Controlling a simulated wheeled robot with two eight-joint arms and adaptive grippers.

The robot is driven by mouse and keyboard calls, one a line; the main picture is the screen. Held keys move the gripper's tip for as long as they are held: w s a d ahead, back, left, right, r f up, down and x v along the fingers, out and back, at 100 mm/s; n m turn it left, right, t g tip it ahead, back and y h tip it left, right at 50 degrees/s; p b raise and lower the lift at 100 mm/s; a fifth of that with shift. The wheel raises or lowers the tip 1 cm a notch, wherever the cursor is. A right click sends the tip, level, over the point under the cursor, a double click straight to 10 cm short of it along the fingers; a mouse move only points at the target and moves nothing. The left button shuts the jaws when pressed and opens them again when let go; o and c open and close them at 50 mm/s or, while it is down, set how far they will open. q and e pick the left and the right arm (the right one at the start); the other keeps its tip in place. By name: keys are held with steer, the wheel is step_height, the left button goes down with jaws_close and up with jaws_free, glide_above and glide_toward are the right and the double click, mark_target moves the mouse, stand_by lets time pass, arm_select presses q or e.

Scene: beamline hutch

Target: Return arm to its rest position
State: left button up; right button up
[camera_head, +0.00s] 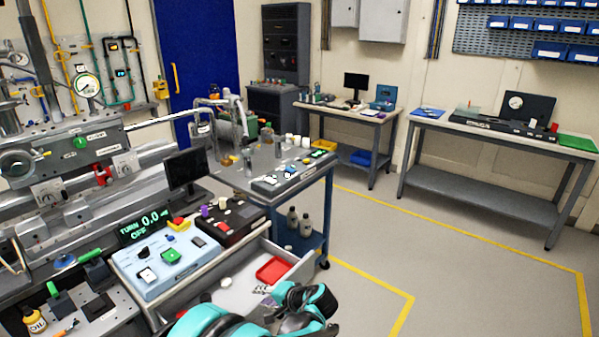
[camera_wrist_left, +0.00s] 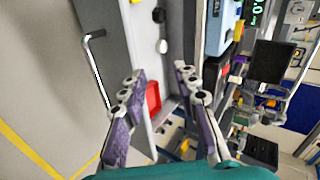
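My left arm (camera_head: 215,322) comes in at the bottom middle of the head view, its teal links bent in front of an open drawer. In the left wrist view my left gripper (camera_wrist_left: 158,72) shows two purple-and-grey fingers, spread apart with nothing between them. The fingers point toward the open drawer (camera_wrist_left: 120,20), which lies beyond them. In the head view the gripper is mostly hidden by the teal links. My right gripper is in neither view.
The open drawer (camera_head: 225,300) holds a red tray (camera_head: 273,270) and a white round piece (camera_head: 226,281). Above it stands a light-blue control box (camera_head: 150,283). A blue cart (camera_head: 318,215) stands behind. Free floor (camera_head: 450,270) with yellow lines lies to the right.

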arm_select(q)
steer(key=s+a+r+n+g+h, duration=0.1)
steer(key=s+a+r+h, duration=0.1)
steer(key=s+a+r, duration=0.3)
steer(key=s+a+r+n+h, duration=0.1)
steer(key=s+a+r+h, duration=0.15)
steer(key=s, duration=0.35)
steer(key=s+r+n+t+h, duration=0.1)
steer(key=s+n+h, duration=0.2)
steer(key=s, duration=1.3)
steer(key=shift+r+n+h, duration=0.35)
steer(key=shift+n, duration=0.35)
steer(key=shift+d, duration=0.1)
